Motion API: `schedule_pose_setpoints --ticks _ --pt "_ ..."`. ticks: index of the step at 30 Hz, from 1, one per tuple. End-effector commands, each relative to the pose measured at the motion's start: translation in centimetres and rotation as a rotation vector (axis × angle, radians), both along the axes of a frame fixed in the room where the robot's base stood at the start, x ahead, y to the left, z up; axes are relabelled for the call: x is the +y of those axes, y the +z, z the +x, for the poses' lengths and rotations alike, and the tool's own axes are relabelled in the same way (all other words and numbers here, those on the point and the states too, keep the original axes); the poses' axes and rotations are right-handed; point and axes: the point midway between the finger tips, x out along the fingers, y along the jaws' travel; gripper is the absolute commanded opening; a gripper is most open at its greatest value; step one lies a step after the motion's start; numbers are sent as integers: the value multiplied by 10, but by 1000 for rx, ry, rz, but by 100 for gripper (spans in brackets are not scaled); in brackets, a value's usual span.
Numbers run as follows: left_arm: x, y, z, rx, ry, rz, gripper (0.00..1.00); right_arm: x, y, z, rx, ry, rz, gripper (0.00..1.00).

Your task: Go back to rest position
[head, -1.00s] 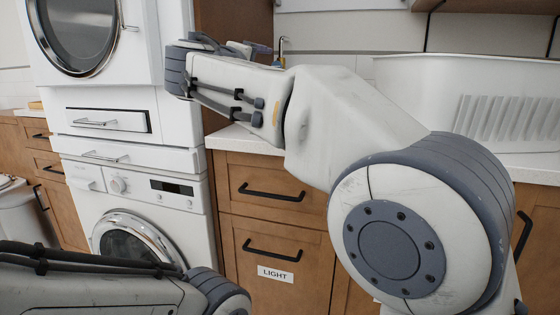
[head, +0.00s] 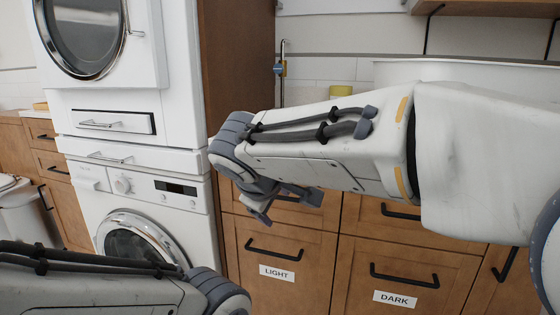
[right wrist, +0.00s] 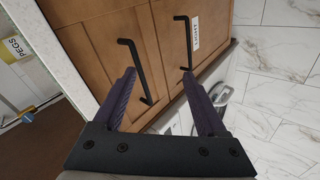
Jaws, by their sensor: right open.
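My right gripper (head: 288,207) hangs below its wrist in front of the wooden cabinet in the head view. In the right wrist view its two dark fingers (right wrist: 158,80) stand apart with nothing between them. Beyond them are a wooden cabinet front (right wrist: 100,45) and black handles. My left arm (head: 90,285) lies low across the bottom left of the head view; its gripper is out of view.
The cabinet has drawer fronts labelled LIGHT (head: 276,273) and DARK (head: 397,298). A white washing machine (head: 150,205) stands at the left, with another machine (head: 95,40) above it. A white basin (head: 480,73) is partly hidden behind my right arm.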

Motion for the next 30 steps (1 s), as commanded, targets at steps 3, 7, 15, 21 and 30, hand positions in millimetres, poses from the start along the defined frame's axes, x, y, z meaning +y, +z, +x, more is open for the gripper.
schedule_pose_setpoints --ticks 3,7,15,21,30 --pt "0 4 0 0 0 0 0 -17 -60 -68 218 -44 96 75" --pt "0 6 0 0 0 0 0 -31 -108 -135 409 -113 192 75" --pt "0 10 0 0 0 0 0 -53 -168 -245 683 -273 345 75" --pt "0 50 0 -1 0 -1 0 -57 -137 -264 730 -312 378 75" --pt "0 132 0 0 0 0 0 -57 -55 -264 730 -311 376 75"
